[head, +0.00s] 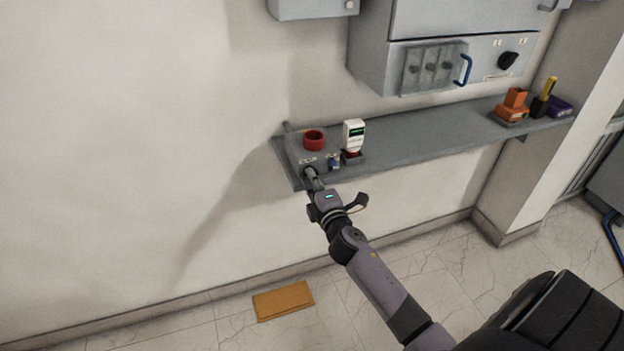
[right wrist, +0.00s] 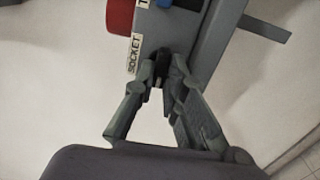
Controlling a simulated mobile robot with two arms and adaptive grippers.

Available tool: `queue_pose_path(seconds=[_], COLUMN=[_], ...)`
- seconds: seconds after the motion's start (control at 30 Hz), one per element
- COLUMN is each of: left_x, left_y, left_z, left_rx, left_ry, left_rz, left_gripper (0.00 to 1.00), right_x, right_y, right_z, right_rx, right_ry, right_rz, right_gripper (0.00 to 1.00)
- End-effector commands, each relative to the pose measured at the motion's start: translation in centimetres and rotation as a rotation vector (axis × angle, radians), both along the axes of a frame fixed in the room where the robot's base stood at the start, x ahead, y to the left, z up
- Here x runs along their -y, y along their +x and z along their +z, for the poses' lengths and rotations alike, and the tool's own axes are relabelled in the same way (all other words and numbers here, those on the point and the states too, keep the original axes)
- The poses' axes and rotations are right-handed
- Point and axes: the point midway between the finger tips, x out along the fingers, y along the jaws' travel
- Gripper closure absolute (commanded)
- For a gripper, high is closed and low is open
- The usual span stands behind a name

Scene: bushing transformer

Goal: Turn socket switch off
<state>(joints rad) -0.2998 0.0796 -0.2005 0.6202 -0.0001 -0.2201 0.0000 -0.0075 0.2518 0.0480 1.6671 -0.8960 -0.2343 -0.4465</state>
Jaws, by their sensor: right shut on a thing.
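A small grey control box (head: 297,152) sits on the left end of the wall shelf, with a red round part (head: 314,139) on top. In the right wrist view a label reading SOCKET (right wrist: 133,54) is beside a small black switch knob (right wrist: 159,68). My right gripper (head: 311,177) reaches the front of the box. In the right wrist view its fingers (right wrist: 159,84) are closed around the knob, which they partly hide. The knob's exact turned position cannot be told. My left gripper is not in view.
A blue part (head: 334,162) is on the box's front, right of the gripper. A white handheld device (head: 353,134) stands close by on the grey shelf (head: 430,136). Orange and yellow tools (head: 512,107) are at the shelf's right end. A grey cabinet (head: 372,62) hangs above.

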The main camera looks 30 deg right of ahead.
Motion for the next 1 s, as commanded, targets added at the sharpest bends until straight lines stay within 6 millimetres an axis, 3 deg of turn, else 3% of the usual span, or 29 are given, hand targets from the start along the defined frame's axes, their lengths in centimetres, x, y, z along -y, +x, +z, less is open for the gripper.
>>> queue_pose_path(seconds=[0.23,0.27,0.57,0.87,1.0], left_x=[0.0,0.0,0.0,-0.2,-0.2], left_y=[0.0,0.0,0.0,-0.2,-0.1], left_z=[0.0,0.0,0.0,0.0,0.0], left_rx=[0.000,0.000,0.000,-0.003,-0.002], left_ry=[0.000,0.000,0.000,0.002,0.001], left_rz=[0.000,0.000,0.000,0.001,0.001], left_gripper=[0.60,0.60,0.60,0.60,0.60], right_x=[0.0,0.0,0.0,-0.1,-0.4], right_y=[0.0,0.0,0.0,-0.2,-1.6], right_z=[-0.2,-0.2,-0.1,-0.1,-0.2], right_rx=[-0.004,-0.004,-0.001,-0.001,-0.003], right_ry=[-0.003,-0.003,-0.002,-0.001,0.001], right_rz=[0.001,0.001,0.000,0.000,0.000], right_gripper=[1.00,0.88,0.68,0.68,0.68])
